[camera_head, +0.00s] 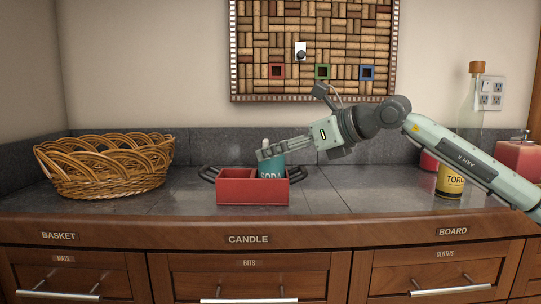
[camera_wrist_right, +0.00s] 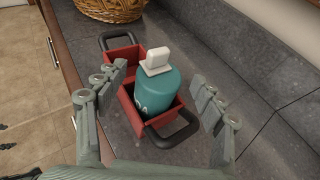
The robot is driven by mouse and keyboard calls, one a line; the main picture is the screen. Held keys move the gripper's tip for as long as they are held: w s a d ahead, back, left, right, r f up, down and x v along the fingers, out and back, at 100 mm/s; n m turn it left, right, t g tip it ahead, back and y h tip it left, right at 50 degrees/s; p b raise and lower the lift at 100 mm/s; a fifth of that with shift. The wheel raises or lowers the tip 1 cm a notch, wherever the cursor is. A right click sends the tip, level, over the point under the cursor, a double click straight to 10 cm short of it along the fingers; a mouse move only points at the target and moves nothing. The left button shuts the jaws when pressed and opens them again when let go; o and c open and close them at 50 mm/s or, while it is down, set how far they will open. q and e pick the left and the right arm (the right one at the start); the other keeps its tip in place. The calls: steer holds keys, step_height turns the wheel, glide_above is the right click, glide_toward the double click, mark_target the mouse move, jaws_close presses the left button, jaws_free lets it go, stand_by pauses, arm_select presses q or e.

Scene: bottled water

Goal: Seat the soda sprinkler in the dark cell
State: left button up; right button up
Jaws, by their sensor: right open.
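The soda sprinkler (camera_head: 271,168) is a teal bottle with a white top, lettered "SODA". It stands upright in the right-hand cell of the red two-handled caddy (camera_head: 240,191). In the right wrist view the sprinkler (camera_wrist_right: 158,98) is in the near cell, with the red walls of the caddy (camera_wrist_right: 127,112) around its lower part; its base is hidden. The other cell looks empty. My right gripper (camera_head: 263,151) is at the sprinkler's top. In the right wrist view my right gripper (camera_wrist_right: 158,80) is open, with fingers apart on either side of the sprinkler. My left gripper is out of view.
A wicker basket (camera_head: 105,167) stands to the left on the grey counter (camera_head: 335,189). A yellow-labelled bottle (camera_head: 449,183) and red containers (camera_head: 516,158) stand at the right, partly behind my arm. A cork board hangs on the back wall.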

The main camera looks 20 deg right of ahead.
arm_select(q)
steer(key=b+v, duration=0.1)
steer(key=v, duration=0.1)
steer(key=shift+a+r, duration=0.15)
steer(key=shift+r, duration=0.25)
arm_select(e)
steer(key=v, duration=0.9)
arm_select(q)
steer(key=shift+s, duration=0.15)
arm_select(e)
steer(key=shift+s, duration=0.1)
